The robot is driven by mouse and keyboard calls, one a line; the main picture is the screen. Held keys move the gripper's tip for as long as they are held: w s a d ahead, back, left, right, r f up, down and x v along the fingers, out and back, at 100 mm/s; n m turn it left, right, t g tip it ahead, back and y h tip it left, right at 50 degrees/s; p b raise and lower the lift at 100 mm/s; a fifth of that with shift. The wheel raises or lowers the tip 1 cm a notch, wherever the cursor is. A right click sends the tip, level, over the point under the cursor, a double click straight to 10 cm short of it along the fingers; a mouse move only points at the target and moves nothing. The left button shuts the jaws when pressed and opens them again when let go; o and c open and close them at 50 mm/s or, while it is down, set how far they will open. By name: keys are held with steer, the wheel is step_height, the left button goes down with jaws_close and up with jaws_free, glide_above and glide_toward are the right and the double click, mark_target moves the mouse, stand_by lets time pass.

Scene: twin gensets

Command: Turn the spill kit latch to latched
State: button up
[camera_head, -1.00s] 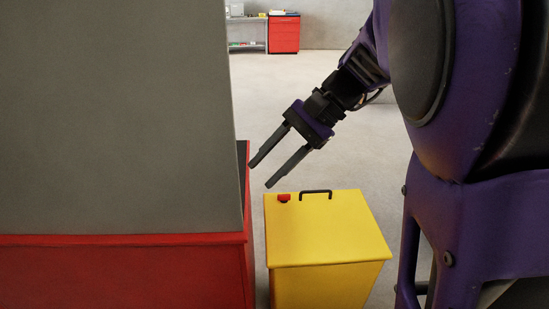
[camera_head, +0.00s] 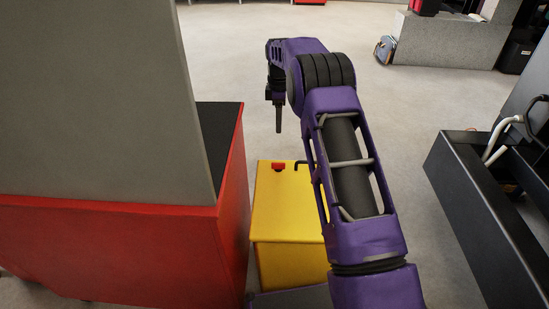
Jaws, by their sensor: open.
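The spill kit is a yellow box (camera_head: 275,210) with a flat lid, standing on the floor in the middle of the head view. A small red latch (camera_head: 278,166) sits near the lid's far edge. A black handle (camera_head: 301,165) is beside it, partly hidden by my arm. My gripper (camera_head: 279,128) points down, appearing just above and beyond the latch in the picture, apart from it. It is seen edge-on, so one finger mostly hides the other. It is open and holds nothing that I can see.
A red base (camera_head: 232,215) with a tall grey panel (camera_head: 100,90) stands close on the left of the yellow box. A black open-topped bin (camera_head: 470,215) with hoses stands at the right. The floor behind the box is clear.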

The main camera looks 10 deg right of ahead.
mark_target(278, 163)
step_height(278, 163, down, 17)
steer(key=shift+f+b, duration=0.2)
steer(key=shift+b, duration=0.9)
jaws_close()
